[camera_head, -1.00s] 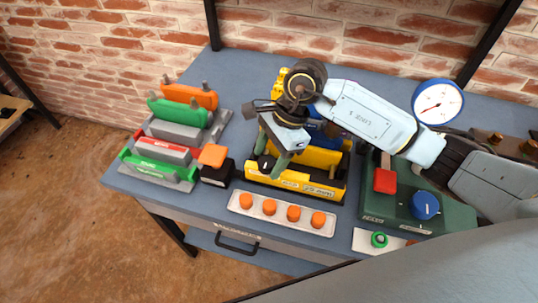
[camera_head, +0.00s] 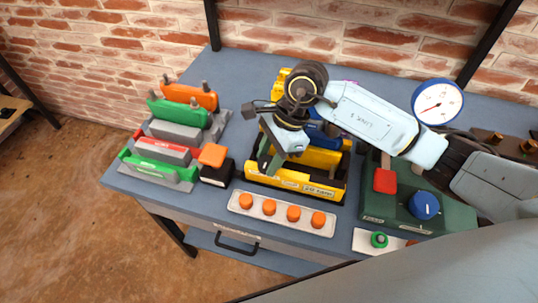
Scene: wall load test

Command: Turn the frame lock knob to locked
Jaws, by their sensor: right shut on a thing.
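The yellow frame (camera_head: 330,186) stands on the bench top, with a blue block (camera_head: 324,137) at its back. My right gripper (camera_head: 265,163) points down at the frame's front left corner. It is shut on the frame lock knob, which is dark and mostly hidden behind the fingers. The knob's mark and angle cannot be made out. The white labels on the frame's front are too small to read. My left gripper is not in view.
An orange-topped black box (camera_head: 215,172) stands close left of the frame. A strip of orange knobs (camera_head: 251,210) lies in front. A green unit (camera_head: 440,215) with a red block and a blue knob stands right. A gauge (camera_head: 437,102) stands behind it.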

